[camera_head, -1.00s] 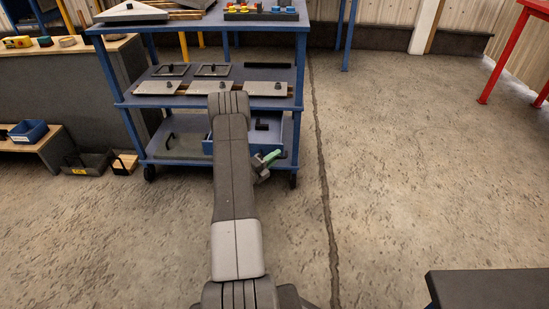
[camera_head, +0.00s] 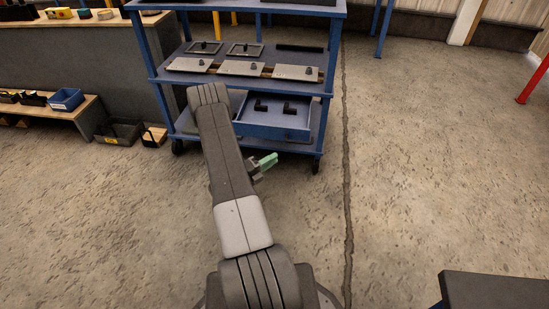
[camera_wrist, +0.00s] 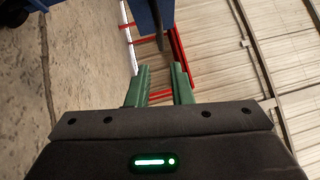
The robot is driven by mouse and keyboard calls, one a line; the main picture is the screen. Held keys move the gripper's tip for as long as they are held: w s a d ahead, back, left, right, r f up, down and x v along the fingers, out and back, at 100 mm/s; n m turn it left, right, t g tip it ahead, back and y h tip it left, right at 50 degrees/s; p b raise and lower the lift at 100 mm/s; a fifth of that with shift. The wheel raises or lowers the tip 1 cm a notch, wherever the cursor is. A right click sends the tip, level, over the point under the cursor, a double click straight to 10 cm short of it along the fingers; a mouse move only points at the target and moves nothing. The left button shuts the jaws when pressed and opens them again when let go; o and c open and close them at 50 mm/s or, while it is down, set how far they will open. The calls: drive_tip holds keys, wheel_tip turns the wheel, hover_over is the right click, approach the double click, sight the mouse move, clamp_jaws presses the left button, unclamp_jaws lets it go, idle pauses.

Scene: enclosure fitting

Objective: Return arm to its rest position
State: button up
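My gripper (camera_head: 266,162) shows in the head view beside my arm, just in front of the blue cart (camera_head: 330,60). In the wrist view my gripper (camera_wrist: 160,72) has two green fingers standing apart with nothing held between them. My arm is bent and reaches forward from the bottom of the head view, and its upper part hides some of the cart's lower shelf.
The cart's middle shelf carries grey plates (camera_head: 240,68) and dark frames. An open blue drawer (camera_head: 270,130) below holds black parts. Bins (camera_head: 66,99) sit on a low wooden bench at left. A dark-topped surface (camera_head: 495,288) is at lower right. Open floor lies right.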

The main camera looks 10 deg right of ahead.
sight(301, 142)
drive_tip(key=b+x, duration=0.2)
drive_tip(key=x, duration=1.2)
drive_tip(key=shift+b, duration=0.35)
drive_tip(key=shift+r, duration=0.1)
